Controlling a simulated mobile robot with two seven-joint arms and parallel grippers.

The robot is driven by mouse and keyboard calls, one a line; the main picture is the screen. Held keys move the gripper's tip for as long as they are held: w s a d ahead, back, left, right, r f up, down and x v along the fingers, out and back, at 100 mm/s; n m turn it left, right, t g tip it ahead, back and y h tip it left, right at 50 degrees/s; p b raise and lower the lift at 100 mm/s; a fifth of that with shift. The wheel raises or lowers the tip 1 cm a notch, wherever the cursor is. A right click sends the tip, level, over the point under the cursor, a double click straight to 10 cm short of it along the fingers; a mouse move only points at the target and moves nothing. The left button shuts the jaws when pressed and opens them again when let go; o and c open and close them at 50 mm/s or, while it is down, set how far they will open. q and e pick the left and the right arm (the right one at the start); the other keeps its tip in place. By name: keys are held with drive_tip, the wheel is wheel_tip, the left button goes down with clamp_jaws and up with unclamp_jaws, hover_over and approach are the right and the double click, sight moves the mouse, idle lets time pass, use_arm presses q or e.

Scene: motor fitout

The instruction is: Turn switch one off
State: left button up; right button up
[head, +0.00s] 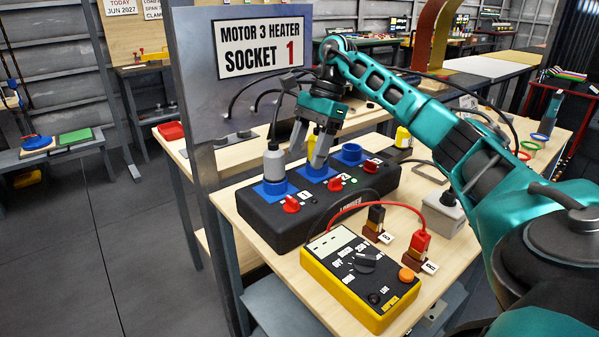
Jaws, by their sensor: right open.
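A black socket box (262,215) lies on the wooden bench with three blue sockets and a red switch in front of each. Switch one (291,204), beside the label 1, is at the left end; its exact turn is too small to tell. A grey plug (274,163) with a black cable stands upright in the blue socket behind it. Switch two (335,184) and switch three (370,165) are farther right. My right gripper (308,158) is open and points down above the middle socket, right of the grey plug, apart from switch one. My left gripper is not in view.
A yellow tester (325,262) with a dial and red and black leads sits in front of the box. A grey panel with the sign "Motor 3 Heater Socket 1" (265,46) stands behind left.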

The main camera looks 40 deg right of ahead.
drive_tip(key=shift+v, duration=1.55)
drive_tip(key=shift+s+f, duration=0.1)
